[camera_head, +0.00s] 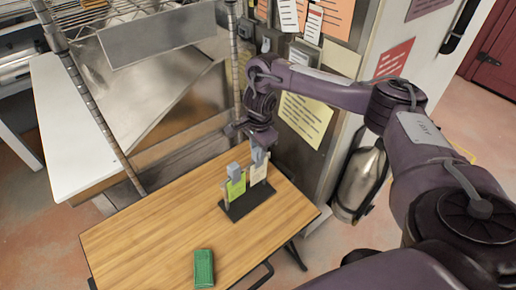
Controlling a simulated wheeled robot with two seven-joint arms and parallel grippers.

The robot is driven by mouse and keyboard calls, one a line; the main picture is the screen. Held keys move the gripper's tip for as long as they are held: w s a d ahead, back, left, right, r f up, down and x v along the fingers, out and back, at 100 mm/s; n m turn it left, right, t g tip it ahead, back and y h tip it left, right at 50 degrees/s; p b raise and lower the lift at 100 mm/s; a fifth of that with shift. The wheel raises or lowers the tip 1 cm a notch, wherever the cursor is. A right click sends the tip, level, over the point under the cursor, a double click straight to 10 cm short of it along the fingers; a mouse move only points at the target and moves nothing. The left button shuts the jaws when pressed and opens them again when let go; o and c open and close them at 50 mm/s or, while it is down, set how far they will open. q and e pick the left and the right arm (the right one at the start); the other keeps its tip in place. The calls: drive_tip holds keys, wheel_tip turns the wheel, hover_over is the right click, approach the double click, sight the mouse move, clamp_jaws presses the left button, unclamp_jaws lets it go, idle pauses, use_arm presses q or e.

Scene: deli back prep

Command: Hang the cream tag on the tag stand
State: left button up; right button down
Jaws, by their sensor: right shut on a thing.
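The tag stand (248,203) has a dark base and stands on the wooden table, right of its middle. A yellow-green tag (236,189) hangs on its left part, under a grey block-like top. The cream tag (258,173) is upright at the right part of the stand. My right gripper (260,154) comes down from above and is shut on the cream tag at its top. Whether the tag is on a hook is too small to tell, and the gripper hides its upper end. My left gripper is not in view.
A green block-like object (204,268) lies near the front of the wooden table (150,235). The table's left half is clear. A wire rack with metal posts stands behind, and a fire extinguisher (360,180) hangs to the right, under my right arm.

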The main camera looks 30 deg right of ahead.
drive_tip(key=shift+f+b, duration=0.45)
drive_tip(key=shift+f, duration=0.2)
drive_tip(key=c, duration=1.1)
unclamp_jaws()
drive_tip(key=shift+r, duration=0.2)
drive_tip(key=shift+s+r+p, duration=0.15)
drive_tip(key=shift+r+p, duration=3.6)
drive_tip(key=shift+r, duration=0.15)
drive_tip(key=shift+r, duration=0.1)
